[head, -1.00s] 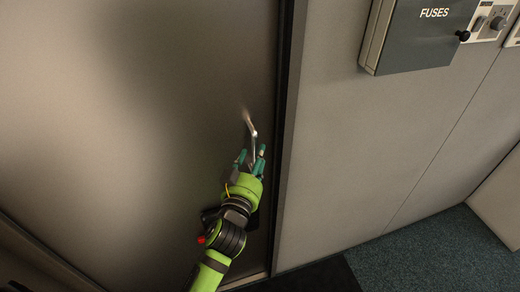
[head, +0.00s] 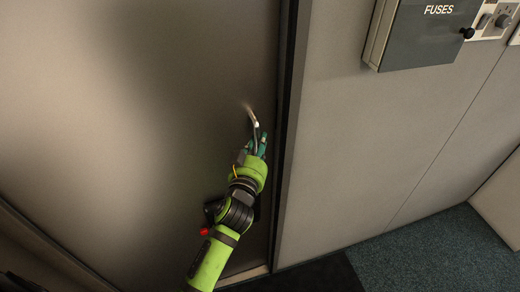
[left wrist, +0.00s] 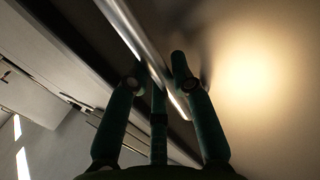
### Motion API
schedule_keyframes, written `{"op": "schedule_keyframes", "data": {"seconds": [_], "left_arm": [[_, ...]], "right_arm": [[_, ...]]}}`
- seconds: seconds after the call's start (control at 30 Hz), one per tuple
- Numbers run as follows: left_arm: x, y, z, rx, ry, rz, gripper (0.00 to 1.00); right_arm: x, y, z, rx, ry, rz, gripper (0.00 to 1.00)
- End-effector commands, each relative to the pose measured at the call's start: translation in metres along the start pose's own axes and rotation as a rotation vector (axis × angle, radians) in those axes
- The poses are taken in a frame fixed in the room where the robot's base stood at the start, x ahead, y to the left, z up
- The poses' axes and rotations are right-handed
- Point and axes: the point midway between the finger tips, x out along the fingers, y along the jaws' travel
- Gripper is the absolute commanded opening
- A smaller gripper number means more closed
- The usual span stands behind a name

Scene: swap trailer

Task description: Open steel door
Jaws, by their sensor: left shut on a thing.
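The steel door (head: 130,130) is a brushed grey-brown panel filling the left of the head view. Its right edge runs along a dark vertical seam, and I see no gap there. A curved metal handle (head: 253,120) stands out from the door near that edge. My left gripper (head: 257,148) is shut on the handle's lower part. In the left wrist view, the handle (left wrist: 134,30) passes as a bright bar between the green fingers of my left gripper (left wrist: 158,90). My right gripper is in neither view.
A grey fuse box (head: 424,35) is mounted on the wall (head: 350,130) right of the door, with switches (head: 497,18) beside it. A dark mat (head: 315,277) lies at the foot of the wall. The blue-grey floor (head: 430,255) at lower right is clear.

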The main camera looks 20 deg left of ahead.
Motion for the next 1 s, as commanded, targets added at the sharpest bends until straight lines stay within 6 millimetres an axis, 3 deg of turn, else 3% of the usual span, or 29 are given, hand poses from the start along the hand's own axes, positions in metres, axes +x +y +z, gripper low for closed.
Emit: {"op": "schedule_keyframes", "data": {"seconds": [0.1, 0.4, 0.6, 0.73, 1.0], "left_arm": [[0.032, -0.018, 0.001, 0.002, 0.011, -0.057, 0.0], [0.101, -0.062, 0.003, 0.003, 0.008, -0.167, 0.0], [0.139, -0.091, 0.0, 0.005, 0.003, -0.177, 0.0], [0.149, -0.1, -0.002, 0.002, 0.003, -0.176, 0.0], [0.15, -0.101, -0.002, -0.001, 0.001, -0.176, 0.0]], "right_arm": [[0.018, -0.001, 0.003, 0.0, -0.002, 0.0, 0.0], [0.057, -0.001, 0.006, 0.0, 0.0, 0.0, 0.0], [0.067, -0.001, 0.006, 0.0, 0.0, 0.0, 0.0], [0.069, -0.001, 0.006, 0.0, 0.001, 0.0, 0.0], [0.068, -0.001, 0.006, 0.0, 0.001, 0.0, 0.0]]}}
